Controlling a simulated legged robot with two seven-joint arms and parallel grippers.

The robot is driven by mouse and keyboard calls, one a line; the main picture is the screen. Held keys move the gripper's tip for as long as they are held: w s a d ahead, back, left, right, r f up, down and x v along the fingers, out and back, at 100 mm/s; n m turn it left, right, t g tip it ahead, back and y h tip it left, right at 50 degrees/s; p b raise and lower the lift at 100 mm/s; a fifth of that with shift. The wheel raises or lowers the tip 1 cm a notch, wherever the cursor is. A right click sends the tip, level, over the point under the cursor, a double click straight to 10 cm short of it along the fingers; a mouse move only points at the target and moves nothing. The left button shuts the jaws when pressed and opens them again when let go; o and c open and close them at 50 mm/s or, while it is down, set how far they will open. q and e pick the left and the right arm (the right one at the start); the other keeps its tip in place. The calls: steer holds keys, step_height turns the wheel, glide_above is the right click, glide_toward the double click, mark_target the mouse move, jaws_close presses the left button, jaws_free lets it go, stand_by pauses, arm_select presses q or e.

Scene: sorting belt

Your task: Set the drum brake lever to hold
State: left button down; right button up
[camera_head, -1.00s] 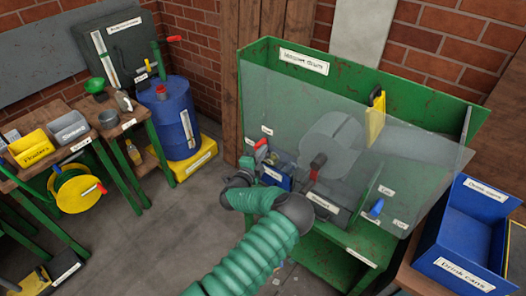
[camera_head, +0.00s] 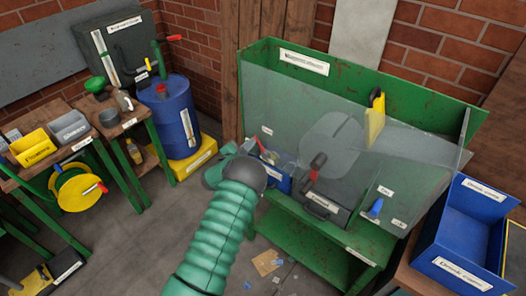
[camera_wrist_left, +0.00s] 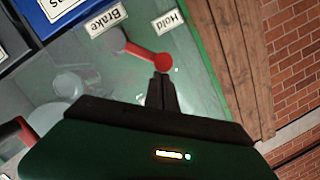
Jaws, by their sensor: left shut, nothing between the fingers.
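The brake lever (camera_wrist_left: 143,51) is a short red arm with a round red knob at one end, seen in the left wrist view beside the "Brake" label (camera_wrist_left: 106,19). Its knob end lies near the "Hold" label (camera_wrist_left: 168,20). The lever also shows small and partly covered in the head view (camera_head: 261,147). My left gripper (camera_wrist_left: 161,80) is shut and empty, its fingertips right at the knob; I cannot tell whether they touch. In the head view the gripper (camera_head: 249,147) is at the left end of the green machine, mostly hidden by my wrist. My right gripper is out of view.
A clear guard (camera_head: 300,95) covers the drum (camera_head: 333,138) on the green machine (camera_head: 385,85). A black-and-red handle (camera_head: 317,164) and a blue lever (camera_head: 375,207) stand on its front. A blue bin (camera_head: 470,220) is at right, a blue barrel (camera_head: 168,118) at left.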

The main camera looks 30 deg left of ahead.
arm_select(q)
steer(key=a+n+b, duration=0.1)
steer(key=a+f+n, duration=0.1)
steer(key=shift+w+a+f+h+b, duration=0.1)
steer(key=shift+a+f+h+b, duration=0.2)
steer(key=shift+a+h+b, duration=0.1)
stand_by(0.5)
